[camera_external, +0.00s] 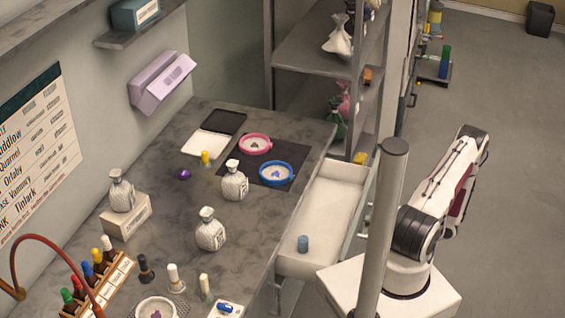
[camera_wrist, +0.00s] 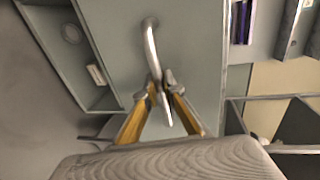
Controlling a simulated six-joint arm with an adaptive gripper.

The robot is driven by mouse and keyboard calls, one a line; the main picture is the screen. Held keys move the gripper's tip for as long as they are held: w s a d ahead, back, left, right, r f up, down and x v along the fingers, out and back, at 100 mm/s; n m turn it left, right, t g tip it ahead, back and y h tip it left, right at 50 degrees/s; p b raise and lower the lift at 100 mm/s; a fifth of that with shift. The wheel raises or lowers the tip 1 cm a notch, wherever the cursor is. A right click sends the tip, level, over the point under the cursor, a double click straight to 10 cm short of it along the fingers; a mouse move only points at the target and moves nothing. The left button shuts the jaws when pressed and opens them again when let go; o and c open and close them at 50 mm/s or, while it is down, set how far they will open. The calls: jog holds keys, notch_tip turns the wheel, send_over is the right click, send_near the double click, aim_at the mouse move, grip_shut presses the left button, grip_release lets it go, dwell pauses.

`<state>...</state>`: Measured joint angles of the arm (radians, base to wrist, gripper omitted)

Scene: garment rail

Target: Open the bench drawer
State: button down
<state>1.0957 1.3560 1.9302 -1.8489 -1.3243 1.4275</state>
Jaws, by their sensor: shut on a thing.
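The bench drawer (camera_external: 325,205) stands pulled out from the right side of the bench, its pale inside showing. In the wrist view a curved metal handle (camera_wrist: 151,45) stands out from a plain grey-green front panel (camera_wrist: 195,50). My gripper (camera_wrist: 162,92) is shut on the lower part of this handle, one finger on each side. In the external view, my arm stands to the right of the drawer, and a grey post hides part of it; my fingertips cannot be made out there.
The grey post (camera_external: 378,230) rises between the camera and my arm. The bench top (camera_external: 270,215) holds white jars, dishes and bottles. A shelf unit (camera_external: 315,50) stands behind; open floor lies right.

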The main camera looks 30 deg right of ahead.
jog(key=shift+f+v, duration=0.25)
jog(key=shift+v, duration=0.9)
jog(key=shift+f+v, duration=0.25)
jog(key=shift+v, duration=0.9)
jog(key=c, duration=2.4)
grip_release()
jog(key=shift+s+d, duration=0.1)
jog(key=shift+v, duration=5.95)
